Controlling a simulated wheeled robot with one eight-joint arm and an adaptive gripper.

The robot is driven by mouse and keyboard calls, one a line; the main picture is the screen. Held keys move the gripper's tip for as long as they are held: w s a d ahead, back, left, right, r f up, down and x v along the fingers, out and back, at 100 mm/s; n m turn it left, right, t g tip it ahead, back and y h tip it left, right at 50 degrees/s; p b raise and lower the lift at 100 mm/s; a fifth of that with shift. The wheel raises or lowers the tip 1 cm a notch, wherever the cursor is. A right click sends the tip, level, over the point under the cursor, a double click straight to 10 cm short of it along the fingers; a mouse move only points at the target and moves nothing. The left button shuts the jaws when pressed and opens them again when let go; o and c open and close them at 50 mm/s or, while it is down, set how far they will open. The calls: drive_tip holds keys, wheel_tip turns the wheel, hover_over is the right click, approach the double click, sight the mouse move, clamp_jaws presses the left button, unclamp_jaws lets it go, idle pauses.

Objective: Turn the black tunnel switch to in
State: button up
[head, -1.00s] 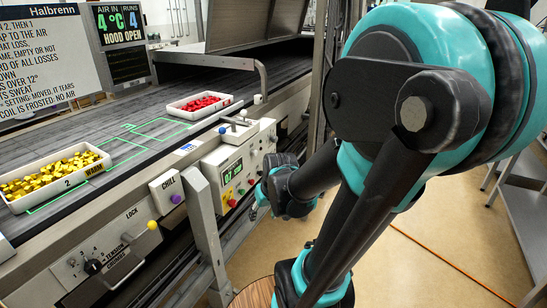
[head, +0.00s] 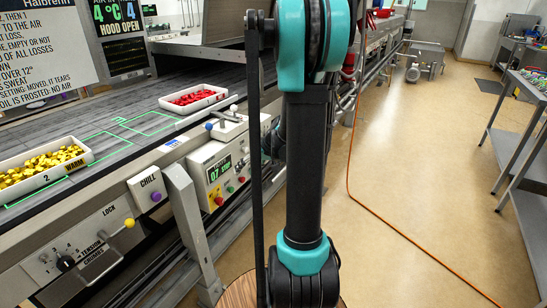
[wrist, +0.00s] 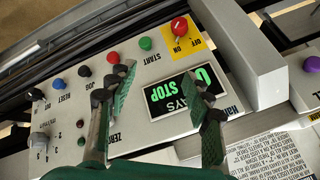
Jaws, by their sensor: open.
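I cannot make out a label reading tunnel in either view. A black knob (head: 65,263) sits on the tension plate at lower left in the head view. In the wrist view, a control panel (wrist: 150,62) carries a dark jog button (wrist: 84,70), a dark knob (wrist: 35,94) and a grey pointer knob (wrist: 38,140) at its left end. In the head view my arm hides the gripper.
The panel also has a red knob (wrist: 180,27) on a yellow plate and a grey block (wrist: 245,60) beside it. A belt (head: 110,145) bears a yellow-filled tray (head: 85,152) and a red-filled tray (head: 165,103). Open floor (head: 420,200) lies right, crossed by an orange cable (head: 365,205).

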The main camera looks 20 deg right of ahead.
drive_tip(key=w+d+f+n+t+y, duration=0.1)
drive_tip(key=w+d+f+t+y, duration=0.15)
drive_tip(key=w+d, duration=0.45)
drive_tip(key=w+d+f+t+y, duration=0.1)
drive_tip(key=w+d+f, duration=0.2)
drive_tip(key=w+d, duration=0.45)
drive_tip(key=d+f+n+t+y, duration=0.1)
drive_tip(key=d+f+t, duration=0.3)
drive_tip(key=d, duration=0.5)
drive_tip(key=d+f+n+t+y, duration=0.1)
drive_tip(key=d+f+t, duration=0.1)
drive_tip(key=d+f, duration=0.65)
drive_tip(key=r+x, duration=0.1)
drive_tip(key=x, duration=1.5)
drive_tip(key=shift+r, duration=0.35)
drive_tip(key=shift+w, duration=0.1)
drive_tip(key=c, duration=1.2)
